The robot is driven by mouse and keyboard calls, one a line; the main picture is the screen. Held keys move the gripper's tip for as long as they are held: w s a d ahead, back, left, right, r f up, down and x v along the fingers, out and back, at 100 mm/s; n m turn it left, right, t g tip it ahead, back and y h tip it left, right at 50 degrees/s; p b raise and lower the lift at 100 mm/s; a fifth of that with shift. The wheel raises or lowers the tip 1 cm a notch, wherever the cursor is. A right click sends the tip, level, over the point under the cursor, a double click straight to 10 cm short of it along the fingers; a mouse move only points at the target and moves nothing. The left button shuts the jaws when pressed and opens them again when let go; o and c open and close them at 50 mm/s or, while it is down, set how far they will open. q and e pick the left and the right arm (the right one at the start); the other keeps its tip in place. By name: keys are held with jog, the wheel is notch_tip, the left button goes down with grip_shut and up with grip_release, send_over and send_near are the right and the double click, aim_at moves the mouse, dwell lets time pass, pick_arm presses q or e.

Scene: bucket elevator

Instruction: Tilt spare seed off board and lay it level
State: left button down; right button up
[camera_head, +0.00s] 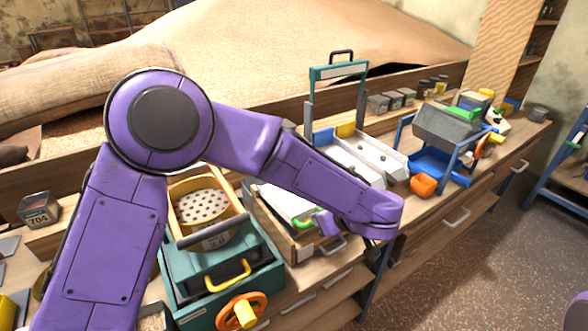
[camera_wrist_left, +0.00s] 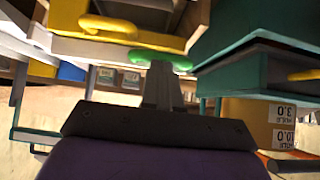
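A pale board (camera_head: 283,203) with a green handle (camera_head: 303,222) lies in or over an open wooden box in the middle of the head view. My left arm passes in front of part of it. My left gripper (camera_wrist_left: 161,72) reaches the green handle, which also shows in the left wrist view (camera_wrist_left: 178,61). Its fingers are close together and look closed on the handle. The board's top is mostly hidden, so I cannot tell whether seed lies on it or its exact tilt. My right gripper is out of view.
A teal box (camera_head: 222,285) with a yellow handle and orange wheel stands left of the board. A yellow perforated sieve (camera_head: 203,207) sits above it. A white tray (camera_head: 350,160) and a blue-framed grey hopper (camera_head: 447,127) stand right. A large seed heap (camera_head: 300,45) lies behind.

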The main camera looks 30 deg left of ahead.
pick_arm(q)
jog(key=shift+t+y, duration=0.6)
jog(key=shift+y, duration=0.3)
jog(key=shift+s+d+f+b, duration=0.1)
jog(key=shift+d+f+b, duration=0.1)
jog(key=shift+f, duration=0.6)
jog(key=shift+s+d+f+b, duration=0.1)
jog(key=shift+d+f+b, duration=0.1)
jog(key=shift+f, duration=0.65)
jog(key=shift+s+d+f+b, duration=0.1)
jog(key=shift+f+b, duration=0.1)
jog(key=shift+f, duration=0.6)
jog(key=shift+r, duration=0.1)
jog(key=w+a+r+p+v, duration=0.1)
jog(key=r+p+v, duration=0.1)
jog(key=v, duration=1)
jog(key=shift+r+p, duration=0.5)
jog(key=shift+p, duration=0.2)
